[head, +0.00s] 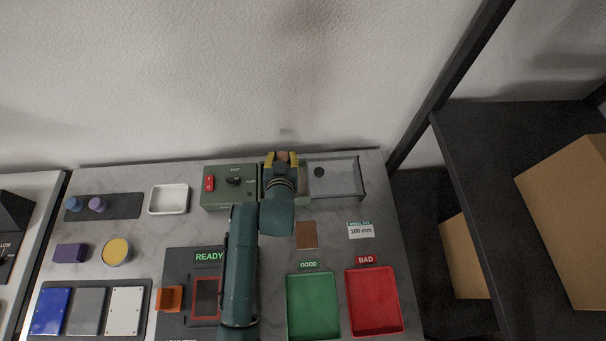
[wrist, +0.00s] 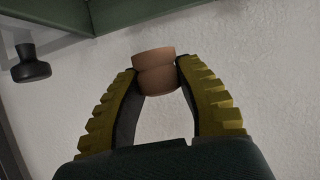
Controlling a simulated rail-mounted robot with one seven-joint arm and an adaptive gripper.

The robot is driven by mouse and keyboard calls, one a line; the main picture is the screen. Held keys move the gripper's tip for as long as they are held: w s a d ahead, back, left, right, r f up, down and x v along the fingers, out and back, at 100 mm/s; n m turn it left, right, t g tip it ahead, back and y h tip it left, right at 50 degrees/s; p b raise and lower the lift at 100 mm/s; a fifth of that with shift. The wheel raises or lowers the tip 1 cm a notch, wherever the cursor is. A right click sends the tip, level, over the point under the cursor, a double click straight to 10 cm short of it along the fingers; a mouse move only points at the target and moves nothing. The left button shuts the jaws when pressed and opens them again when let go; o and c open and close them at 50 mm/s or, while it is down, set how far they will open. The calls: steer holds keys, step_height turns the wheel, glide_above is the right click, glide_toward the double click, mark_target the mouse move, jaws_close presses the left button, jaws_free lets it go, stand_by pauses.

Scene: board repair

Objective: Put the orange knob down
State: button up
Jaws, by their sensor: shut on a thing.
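My gripper (head: 282,160) is at the back of the bench, over the area between the green switch box and the grey tray. In the wrist view, its yellow ribbed fingers (wrist: 156,78) are closed around the orange knob (wrist: 154,62), a dull orange-brown piece with a narrowed waist. The knob is held at the fingertips and no surface shows directly touching it. In the head view only a little of the knob (head: 283,155) shows between the fingers. What lies directly beneath it is hidden by my arm.
The green switch box (head: 218,199) stands left of my gripper; the grey tray (head: 340,189) with a black knob (head: 318,172) is right. A dark pad (head: 122,212) holds blue and purple knobs. A white dish (head: 168,199) is empty. Green (head: 313,305) and red (head: 374,301) trays look empty.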

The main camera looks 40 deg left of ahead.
step_height(320, 180, down, 8)
steer(key=shift+s+f+b, duration=0.1)
steer(key=shift+b, duration=0.6)
steer(key=o, duration=0.9)
steer(key=shift+r, duration=0.25)
steer(key=p+v, duration=0.2)
steer(key=v, duration=1)
steer(key=shift+p, duration=0.4)
